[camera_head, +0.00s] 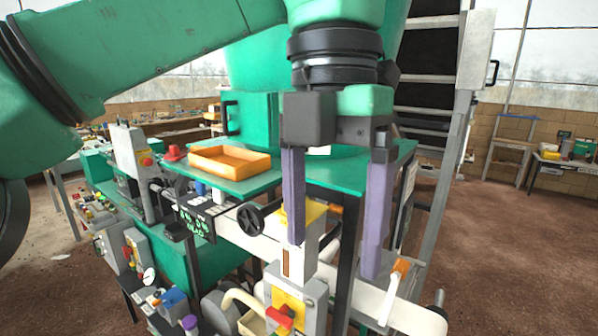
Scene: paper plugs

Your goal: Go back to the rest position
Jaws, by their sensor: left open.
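My left gripper (334,258) hangs in the middle of the camera_head view, with two long purple fingers pointing down. The fingers are well apart and nothing shows between them except the machine behind. The green left arm comes in from the upper left. The fingers appear in front of the machine's white and grey parts; whether they touch anything cannot be told. My right gripper does not show.
An orange tray (230,162) rests on the green machine top (285,180). A black handwheel (250,218), a red switch (280,317) and an orange-tipped lever (401,266) are close by the fingers. Brown floor (510,250) lies free at the right.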

